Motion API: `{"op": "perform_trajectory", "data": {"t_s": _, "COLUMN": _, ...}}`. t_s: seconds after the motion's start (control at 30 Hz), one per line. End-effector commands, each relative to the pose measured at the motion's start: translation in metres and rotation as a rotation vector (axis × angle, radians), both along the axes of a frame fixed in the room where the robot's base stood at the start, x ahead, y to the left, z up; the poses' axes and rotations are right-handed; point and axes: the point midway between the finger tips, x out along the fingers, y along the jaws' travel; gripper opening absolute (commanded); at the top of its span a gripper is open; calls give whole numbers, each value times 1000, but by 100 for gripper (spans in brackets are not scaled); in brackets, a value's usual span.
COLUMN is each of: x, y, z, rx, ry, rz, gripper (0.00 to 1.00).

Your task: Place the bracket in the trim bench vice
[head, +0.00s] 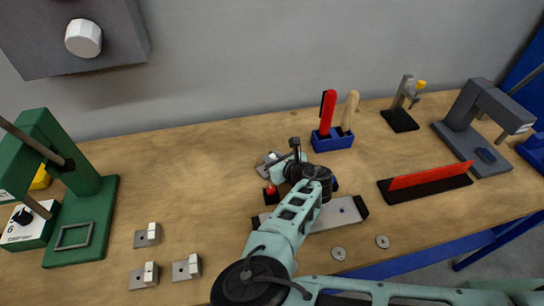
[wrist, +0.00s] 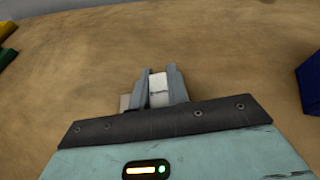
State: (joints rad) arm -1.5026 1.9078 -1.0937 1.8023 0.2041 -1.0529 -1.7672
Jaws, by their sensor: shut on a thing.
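My gripper (wrist: 159,76) is shut on a bracket (wrist: 158,90), whose white block shows between the two grey fingers. Part of its grey plate shows left of the fingers. In the head view the held bracket (head: 267,161) is partly hidden by my gripper (head: 276,160), over the middle of the bench; I cannot tell whether it touches the wood. Three similar brackets (head: 147,236) (head: 144,276) (head: 187,268) lie at the front left. A grey bar with black end blocks (head: 342,212), possibly the vice, lies right of my gripper, partly hidden by my arm.
A green press (head: 85,215) stands at the left. A blue tool holder (head: 332,140) with red and wooden handles stands behind. A red strip on a black base (head: 428,181) and a grey press (head: 472,135) stand at the right. Two discs (head: 338,253) (head: 382,241) lie in front.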

Motion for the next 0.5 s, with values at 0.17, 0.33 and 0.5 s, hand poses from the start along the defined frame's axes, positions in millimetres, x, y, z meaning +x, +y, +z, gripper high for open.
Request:
{"op": "perform_trajectory", "data": {"t_s": 0.17, "x": 0, "y": 0, "z": -4, "rx": 0, "ry": 0, "rz": 0, "gripper": 0}}
{"op": "perform_trajectory", "data": {"t_s": 0.33, "x": 0, "y": 0, "z": -3, "rx": 0, "ry": 0, "rz": 0, "gripper": 39}}
{"op": "perform_trajectory", "data": {"t_s": 0.5, "x": 0, "y": 0, "z": -3, "rx": 0, "ry": 0, "rz": 0, "gripper": 39}}
